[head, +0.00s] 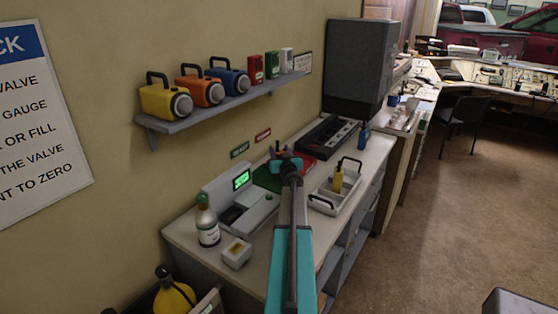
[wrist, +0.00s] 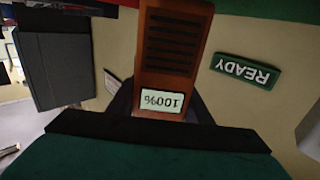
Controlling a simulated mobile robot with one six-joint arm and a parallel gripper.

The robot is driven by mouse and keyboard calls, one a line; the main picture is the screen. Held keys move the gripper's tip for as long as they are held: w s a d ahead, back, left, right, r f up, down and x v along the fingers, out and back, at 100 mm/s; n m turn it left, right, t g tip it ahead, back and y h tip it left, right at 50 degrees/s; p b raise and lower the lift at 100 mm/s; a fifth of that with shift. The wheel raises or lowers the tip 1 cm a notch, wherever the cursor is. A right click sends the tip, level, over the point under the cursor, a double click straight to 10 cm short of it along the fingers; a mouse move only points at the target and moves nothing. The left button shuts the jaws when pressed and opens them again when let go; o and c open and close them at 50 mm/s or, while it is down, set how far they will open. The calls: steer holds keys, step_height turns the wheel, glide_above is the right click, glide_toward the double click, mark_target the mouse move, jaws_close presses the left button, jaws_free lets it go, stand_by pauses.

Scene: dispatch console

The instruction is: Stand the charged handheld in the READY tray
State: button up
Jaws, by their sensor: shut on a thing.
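My gripper (head: 284,160) is shut on an orange-brown handheld (wrist: 172,50). The wrist view is upside down; the handheld's lit screen reads 100% and its body has a dark slotted grille. Dark fingers of my gripper (wrist: 163,112) show on both sides of it. The green tray (head: 264,180) lies on the counter under the green READY sign (head: 239,149), which also shows in the wrist view (wrist: 246,70). In the head view my gripper is over the trays and hides part of them and most of the handheld. I cannot tell the handheld's height above them.
A red tray (head: 307,162) adjoins the green one. A black rack (head: 328,136) stands behind, with a blue handheld (head: 363,133) beside it. A white caddy (head: 323,197) holds a yellow handheld (head: 338,179).

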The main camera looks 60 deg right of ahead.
steer(key=shift+f, duration=1.8)
steer(key=shift+f+b, duration=0.1)
steer(key=shift+b, duration=0.2)
steer(key=o, duration=1.4)
steer(key=b+v, duration=0.1)
steer(key=v, duration=0.6)
steer(key=shift+s+a, duration=0.2)
steer(key=shift+r, duration=0.25)
